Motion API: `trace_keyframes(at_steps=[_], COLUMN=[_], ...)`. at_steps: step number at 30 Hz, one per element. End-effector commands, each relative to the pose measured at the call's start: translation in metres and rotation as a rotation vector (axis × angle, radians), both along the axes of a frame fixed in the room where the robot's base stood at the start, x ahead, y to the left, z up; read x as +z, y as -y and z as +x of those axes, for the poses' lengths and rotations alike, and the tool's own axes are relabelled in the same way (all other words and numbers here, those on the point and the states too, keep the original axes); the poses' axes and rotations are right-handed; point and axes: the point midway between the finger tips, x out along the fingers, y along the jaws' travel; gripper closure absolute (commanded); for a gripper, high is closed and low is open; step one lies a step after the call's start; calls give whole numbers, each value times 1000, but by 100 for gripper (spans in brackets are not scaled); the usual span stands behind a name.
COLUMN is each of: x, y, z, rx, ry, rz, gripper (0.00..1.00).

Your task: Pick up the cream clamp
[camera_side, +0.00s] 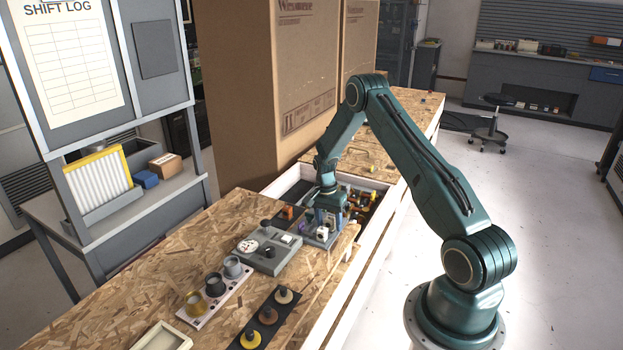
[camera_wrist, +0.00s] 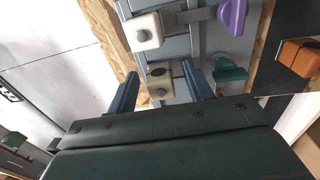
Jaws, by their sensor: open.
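A cream clamp (camera_wrist: 162,92) with a dark round spot on its upper part sits on a grey rack (camera_wrist: 182,18). In the wrist view it lies between the two blue fingers of my gripper (camera_wrist: 161,69). The fingers are open, one on each side, with a visible gap around the clamp. In the side view my gripper (camera_side: 325,212) points down over the small rack at the bench's far end, and its fingers partly hide the pieces there; the clamp is too small to make out.
A white block (camera_wrist: 147,32), a purple piece (camera_wrist: 233,16) and a teal piece (camera_wrist: 229,70) sit close by on the rack. An orange piece (camera_wrist: 300,57) lies further right. A grey control box (camera_side: 268,250) stands nearer the camera. A bin of parts (camera_side: 362,200) lies behind.

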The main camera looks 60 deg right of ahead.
Motion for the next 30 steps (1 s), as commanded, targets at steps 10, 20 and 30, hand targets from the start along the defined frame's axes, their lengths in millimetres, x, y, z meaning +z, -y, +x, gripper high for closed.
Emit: trace_keyframes(at_steps=[10,20,30], x=[0,0,12], y=[0,0,0], z=[0,0,1], rx=[0,0,0], ry=[0,0,1], rz=[0,0,-1], gripper=[73,100,100])
